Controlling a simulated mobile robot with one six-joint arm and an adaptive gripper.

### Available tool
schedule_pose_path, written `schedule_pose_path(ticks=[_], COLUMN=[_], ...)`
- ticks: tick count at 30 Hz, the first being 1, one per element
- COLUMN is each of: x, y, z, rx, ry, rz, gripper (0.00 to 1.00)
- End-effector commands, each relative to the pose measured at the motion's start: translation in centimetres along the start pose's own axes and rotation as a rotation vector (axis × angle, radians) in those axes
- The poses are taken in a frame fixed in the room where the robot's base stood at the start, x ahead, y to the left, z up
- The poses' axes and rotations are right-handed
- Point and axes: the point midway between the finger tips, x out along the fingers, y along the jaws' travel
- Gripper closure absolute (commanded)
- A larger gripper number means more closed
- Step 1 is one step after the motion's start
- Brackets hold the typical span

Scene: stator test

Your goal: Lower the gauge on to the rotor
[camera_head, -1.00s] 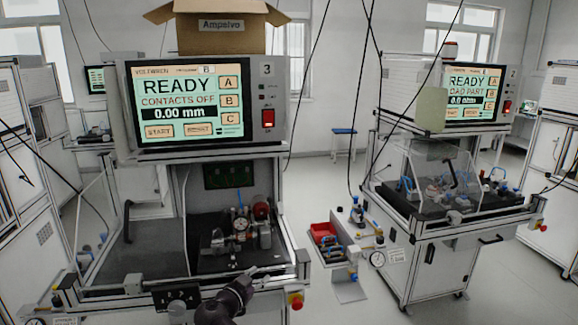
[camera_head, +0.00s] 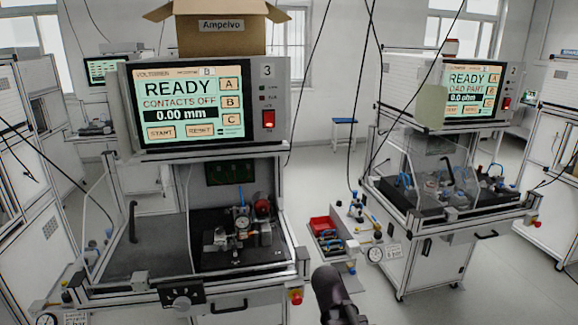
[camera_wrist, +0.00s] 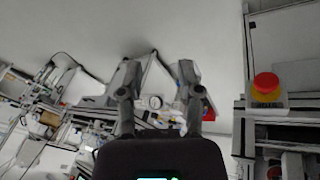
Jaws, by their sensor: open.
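The gauge (camera_head: 242,223) is a small round white dial on the metal fixture inside the left test station. The rotor cannot be told apart from the metal parts around and below the gauge. My arm's dark end (camera_head: 335,295) is at the bottom of the head view, right of the station's front corner and well apart from the gauge; its fingertips cannot be made out there. In the wrist view my gripper (camera_wrist: 158,76) has its two fingers spread with nothing held between them.
A red emergency stop (camera_head: 295,297) sits on the station's front right corner. A screen (camera_head: 190,103) reads READY, CONTACTS OFF, 0.00 mm. A red bin (camera_head: 325,227) stands between the stations. The second station (camera_head: 440,210) is at right. Floor shows between them.

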Motion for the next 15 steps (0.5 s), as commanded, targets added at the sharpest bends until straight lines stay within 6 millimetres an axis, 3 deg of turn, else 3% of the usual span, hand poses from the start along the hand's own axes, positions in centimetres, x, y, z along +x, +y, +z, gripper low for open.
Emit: schedule_pose_path(ticks=[6,15], x=[-0.2,-0.6], y=[2.5,3.4], z=[2.0,3.1], rx=[-0.148,-0.256], ry=[-0.148,-0.207], rz=[-0.166,-0.301], gripper=[0.54,0.54])
